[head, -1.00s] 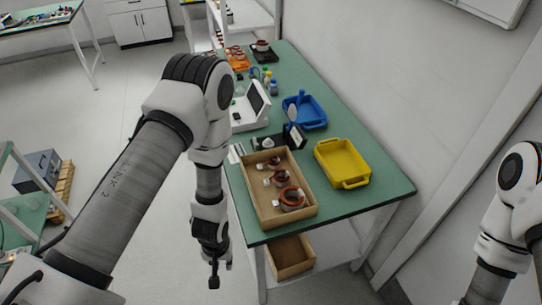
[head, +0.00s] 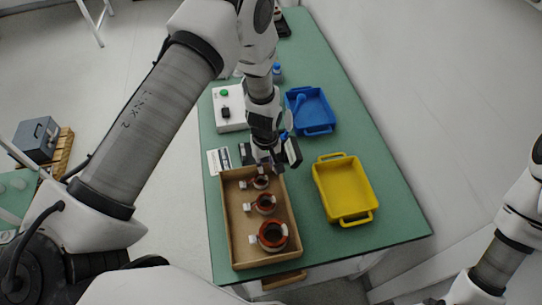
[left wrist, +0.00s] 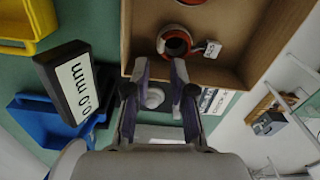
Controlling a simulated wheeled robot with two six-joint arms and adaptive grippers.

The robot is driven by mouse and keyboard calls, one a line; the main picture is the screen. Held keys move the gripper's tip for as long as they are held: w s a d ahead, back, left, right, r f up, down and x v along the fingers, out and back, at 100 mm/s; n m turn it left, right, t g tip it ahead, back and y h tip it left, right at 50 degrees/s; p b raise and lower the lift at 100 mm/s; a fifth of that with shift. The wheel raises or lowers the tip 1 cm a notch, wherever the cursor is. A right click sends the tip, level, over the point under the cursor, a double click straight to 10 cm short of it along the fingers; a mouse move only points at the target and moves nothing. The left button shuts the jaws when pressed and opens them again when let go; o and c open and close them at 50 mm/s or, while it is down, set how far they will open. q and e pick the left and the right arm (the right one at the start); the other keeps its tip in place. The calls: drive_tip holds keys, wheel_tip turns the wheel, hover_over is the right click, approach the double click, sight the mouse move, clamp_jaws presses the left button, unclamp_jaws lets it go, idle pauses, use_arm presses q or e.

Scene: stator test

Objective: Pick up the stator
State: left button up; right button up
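Three stators with reddish-brown windings and white tags stand in a row in a cardboard box (head: 227,226): a small one (head: 261,182) at the far end, a middle one (head: 265,203), and the largest (head: 272,236) nearest. My left gripper (head: 263,164) is above the box's far edge, close to the small stator. In the left wrist view its two fingers (left wrist: 157,72) are apart with nothing held between them. The small stator (left wrist: 174,42) shows just beyond the fingertips, with another stator partly cut off at the top. My right gripper is out of view.
A gauge display reading 0.0 mm (left wrist: 72,84) stands beside my left gripper. A yellow tray (head: 345,188) and a blue tray (head: 309,111) are to the right on the green table (head: 395,222). A white control box (head: 229,108) is behind the cardboard box.

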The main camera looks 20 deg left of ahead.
sight(266, 176)
use_arm(q)
drive_tip(key=shift+w+f+b, duration=0.15)
drive_tip(key=shift+f+b, duration=0.35)
drive_tip(key=shift+f, duration=0.35)
drive_tip(key=f+b, duration=0.1)
drive_tip(key=s+f+b, duration=0.1)
drive_tip(key=f+b, duration=0.2)
drive_tip(key=f, duration=0.1)
drive_tip(key=shift+s+d+f, duration=0.1)
drive_tip(key=shift+s, duration=0.2)
drive_tip(key=shift+w+f, duration=0.1)
drive_tip(key=shift+f, duration=0.05)
drive_tip(key=shift+w+f, duration=0.3)
drive_tip(key=shift+w, duration=0.25)
clamp_jaws()
drive_tip(key=shift+s+r, duration=0.25)
drive_tip(key=shift+r, duration=0.05)
